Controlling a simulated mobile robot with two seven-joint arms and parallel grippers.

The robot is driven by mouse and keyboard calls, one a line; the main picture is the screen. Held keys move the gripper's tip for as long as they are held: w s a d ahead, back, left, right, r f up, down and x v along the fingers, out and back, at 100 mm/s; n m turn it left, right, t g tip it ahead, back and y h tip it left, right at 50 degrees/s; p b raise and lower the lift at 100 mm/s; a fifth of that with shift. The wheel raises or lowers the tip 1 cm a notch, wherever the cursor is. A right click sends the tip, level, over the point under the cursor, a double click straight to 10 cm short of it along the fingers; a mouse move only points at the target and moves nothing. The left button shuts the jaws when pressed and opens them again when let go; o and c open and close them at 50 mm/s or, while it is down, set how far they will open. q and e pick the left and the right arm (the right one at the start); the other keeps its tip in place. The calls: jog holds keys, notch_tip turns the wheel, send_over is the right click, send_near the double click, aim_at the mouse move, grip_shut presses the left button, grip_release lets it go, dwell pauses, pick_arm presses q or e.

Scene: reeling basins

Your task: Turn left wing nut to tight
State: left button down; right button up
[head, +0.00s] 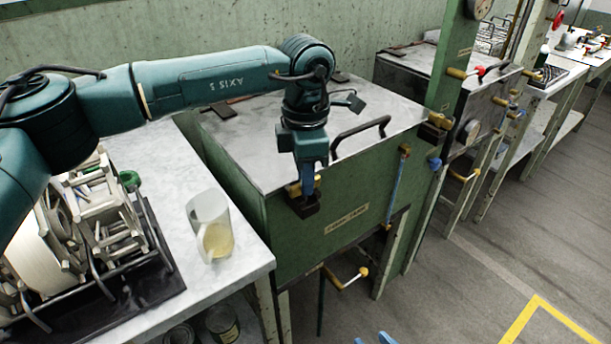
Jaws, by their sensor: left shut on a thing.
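The left wing nut (292,190) is brass-coloured and sits on a dark clamp block at the front left corner of the green basin (335,225). My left gripper (305,192) points down from above and is shut on this wing nut. The blue finger hides part of the nut, so its exact angle is hard to see. A second brass wing nut (440,120) sits at the basin's front right corner, apart from my grippers. Only the blue fingertips of my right gripper (373,340) show at the bottom edge, apart from each other, with nothing visible between them.
A grey metal lid (375,115) with a black handle (360,130) covers the basin. On the left, a table (240,262) holds a clear jug (208,228) and a reel frame (100,225). A green post (447,65) stands right of the lid. The floor at right is clear.

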pick_arm(q)
jog(key=shift+m, duration=0.3)
jog(key=c, duration=1.3)
grip_release()
jog(key=shift+r, duration=0.15)
notch_tip(320, 180, up, 13)
